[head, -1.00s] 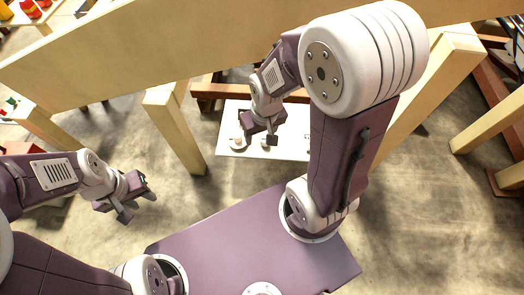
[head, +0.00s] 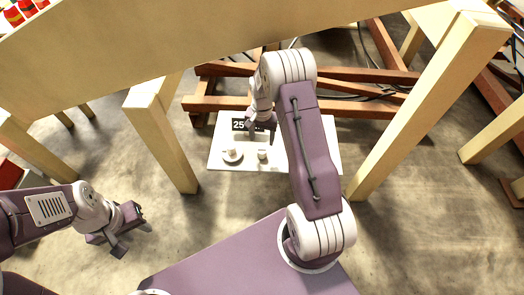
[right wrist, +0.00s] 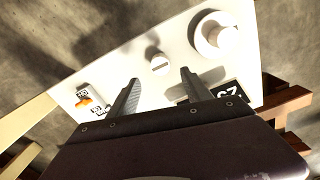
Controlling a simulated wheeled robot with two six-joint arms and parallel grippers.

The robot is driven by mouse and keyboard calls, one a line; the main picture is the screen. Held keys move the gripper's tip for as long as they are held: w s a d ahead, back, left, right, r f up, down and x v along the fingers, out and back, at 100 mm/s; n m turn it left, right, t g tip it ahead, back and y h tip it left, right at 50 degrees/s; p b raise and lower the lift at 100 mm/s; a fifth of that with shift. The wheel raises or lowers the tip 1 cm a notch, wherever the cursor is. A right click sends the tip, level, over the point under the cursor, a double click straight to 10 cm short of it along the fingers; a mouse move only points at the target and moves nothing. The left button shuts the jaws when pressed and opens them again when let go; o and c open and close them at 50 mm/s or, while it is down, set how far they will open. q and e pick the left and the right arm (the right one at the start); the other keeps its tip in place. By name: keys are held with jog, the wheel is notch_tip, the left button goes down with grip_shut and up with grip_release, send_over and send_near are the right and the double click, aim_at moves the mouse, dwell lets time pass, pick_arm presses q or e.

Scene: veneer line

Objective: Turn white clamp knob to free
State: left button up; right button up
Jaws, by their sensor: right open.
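A white panel (head: 318,160) lies below the large cream beam in the head view. It bears a white knob on a round base (head: 232,155) and a smaller white knob (head: 262,154). In the right wrist view the based knob (right wrist: 215,36) is at upper right, and the smaller slotted knob (right wrist: 160,64) is just beyond the fingertips. I cannot tell which is the clamp knob. My right gripper (head: 263,138) is open and empty above the panel, its fingers (right wrist: 160,78) apart on either side of the small knob's line. My left gripper (head: 136,232) is open and empty at left, away from the panel.
A black plate reading 25 (head: 239,124) is at the panel's back left. A label with orange (right wrist: 90,99) is at the panel's left in the right wrist view. Cream legs (head: 160,135) and (head: 425,110) flank the panel. Reddish-brown beams (head: 350,105) lie behind it.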

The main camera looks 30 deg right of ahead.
aim_at(262, 150)
notch_tip(262, 150, down, 9)
jog(key=b, duration=0.5)
jog(key=shift+b, duration=0.4)
jog(key=shift+r, duration=0.2)
grip_shut()
